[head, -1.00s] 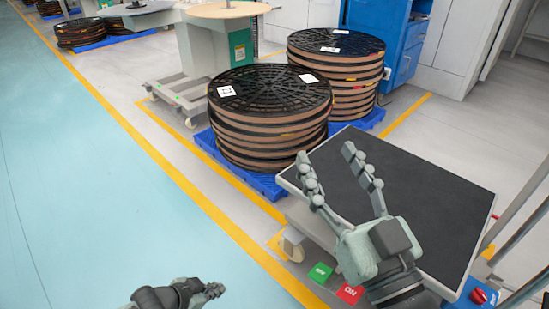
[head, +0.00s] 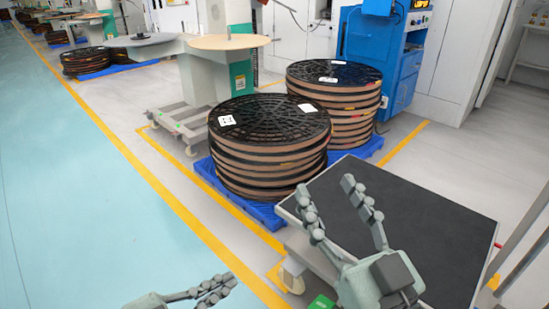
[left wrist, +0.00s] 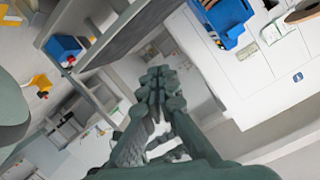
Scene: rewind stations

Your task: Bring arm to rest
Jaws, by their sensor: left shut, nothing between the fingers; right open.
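My left gripper (head: 218,290) is at the bottom of the head view, over the pale blue floor, with its fingers together and nothing between them. In the left wrist view its fingers (left wrist: 158,85) come together at the tips, with no object held. My right gripper (head: 330,200) is open and empty, its two fingers spread above the dark top of a cart (head: 430,225). Most of both arms lies outside the head view.
Two stacks of black-topped reels, a near one (head: 268,150) and a far one (head: 335,100), stand on blue pallets ahead. A blue machine cabinet (head: 375,50) stands behind them. A rewind station with a round tan top (head: 228,42) is further back. The blue floor (head: 80,200) at left is clear.

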